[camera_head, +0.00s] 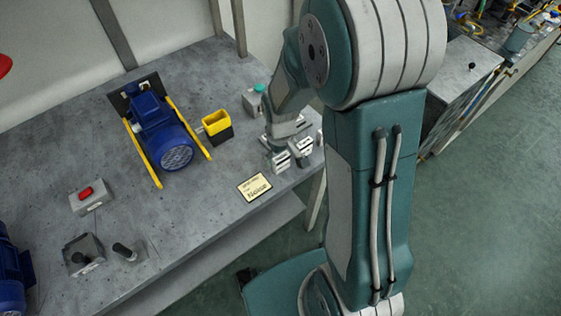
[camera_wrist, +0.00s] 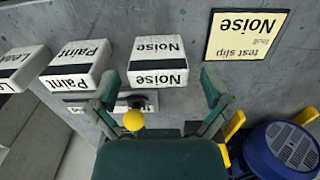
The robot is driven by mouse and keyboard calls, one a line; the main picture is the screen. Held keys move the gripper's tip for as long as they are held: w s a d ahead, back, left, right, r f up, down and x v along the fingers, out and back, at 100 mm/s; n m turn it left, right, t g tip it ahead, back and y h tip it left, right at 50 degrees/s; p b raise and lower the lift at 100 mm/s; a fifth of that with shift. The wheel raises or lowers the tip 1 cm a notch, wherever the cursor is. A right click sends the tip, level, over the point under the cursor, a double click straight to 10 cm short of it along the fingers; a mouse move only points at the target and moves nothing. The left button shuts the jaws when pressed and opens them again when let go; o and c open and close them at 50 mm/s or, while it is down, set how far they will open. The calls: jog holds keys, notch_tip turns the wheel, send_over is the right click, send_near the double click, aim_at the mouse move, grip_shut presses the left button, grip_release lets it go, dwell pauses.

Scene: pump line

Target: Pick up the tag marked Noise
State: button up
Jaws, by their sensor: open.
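The tag marked Noise (camera_wrist: 158,60) is a white block with a black stripe and black lettering, upside down in the wrist view. It lies on the grey bench just beyond my gripper (camera_wrist: 160,88), roughly in line with the gap between the two fingers. My gripper is open and nothing is held in it. In the head view my gripper (camera_head: 284,140) is low over the right part of the bench, close to the white tags. The nearest of these, beside the card, appears to be the Noise tag (camera_head: 279,163).
A Paint tag (camera_wrist: 75,64) and a partly cut-off tag (camera_wrist: 18,68) stand left of Noise. A yellow test slip (camera_wrist: 247,36) reading Noise lies right. A yellow-knobbed control (camera_wrist: 133,120) is beside my left finger. A blue motor (camera_head: 160,130) and yellow bin (camera_head: 216,125) stand farther left.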

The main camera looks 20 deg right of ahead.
jog(key=shift+f, duration=0.45)
jog(key=c, duration=0.9)
jog(key=shift+o, duration=0.2)
jog(key=shift+r, duration=0.15)
jog(key=shift+r, duration=0.3)
notch_tip(320, 180, up, 3)
jog(key=shift+f, duration=0.2)
jog(key=s+r, duration=0.9)
jog(key=s, duration=0.5)
jog(key=shift+d+r, duration=0.35)
jog(key=shift+d, duration=0.05)
